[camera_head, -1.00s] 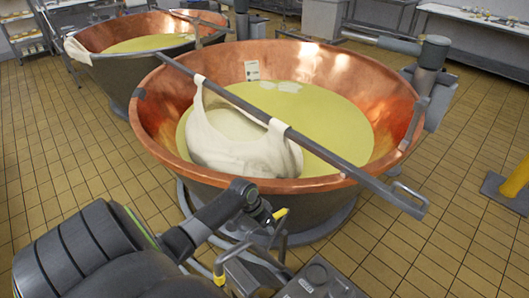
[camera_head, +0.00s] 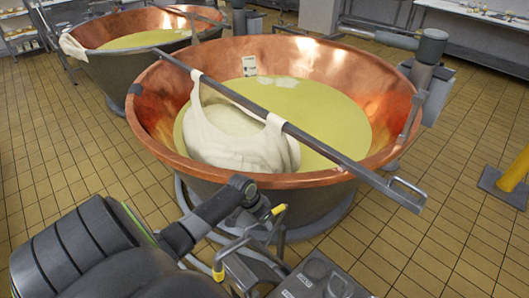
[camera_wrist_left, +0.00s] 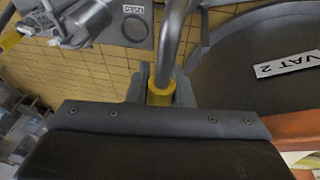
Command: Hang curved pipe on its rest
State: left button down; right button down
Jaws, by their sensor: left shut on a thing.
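My left gripper (camera_head: 262,208) is in front of the near vat, low beside its outer wall. In the left wrist view its jaws (camera_wrist_left: 161,92) are shut on a yellow band of a grey curved pipe (camera_wrist_left: 170,40), which runs up and away from them. In the head view a yellow piece (camera_head: 278,209) shows at the gripper's tip. Grey tubing with another yellow band (camera_head: 218,271) shows lower down; I cannot tell whether it is the same pipe. The pipe's rest cannot be made out for certain. My right gripper is not in view.
The copper vat (camera_head: 150,95) holds yellow liquid and a white cloth bundle (camera_head: 235,140) slung from a bar (camera_head: 345,162) overhanging the right rim. A grey control box (camera_head: 318,275) stands close in front.

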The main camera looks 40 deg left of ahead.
pick_arm(q)
jog(key=shift+w+r+p, duration=0.1)
jog(key=shift+r+p, duration=0.1)
jog(key=shift+p, duration=0.15)
jog(key=b, duration=1.3)
send_over(265, 247)
jog(key=shift+t, duration=0.4)
notch_tip(265, 247, down, 12)
jog(key=shift+w+a+r, duration=0.1)
jog(key=shift+a+r, duration=0.05)
jog(key=shift+r, duration=0.1)
jog(key=shift+w+f+b, duration=0.2)
jog(key=shift+f+b, duration=1.2)
jog(key=shift+f, duration=0.65)
jog(key=shift+s+f, duration=0.1)
jog(key=shift+f, duration=0.2)
jog(key=c, duration=1.2)
grip_release()
jog(key=shift+s+f, duration=0.1)
jog(key=shift+f, duration=0.05)
jog(key=p+v, duration=0.1)
jog(key=v, duration=1.6)
jog(key=shift+s+a, duration=0.2)
jog(key=shift+a, duration=0.05)
jog(key=shift+d, duration=0.1)
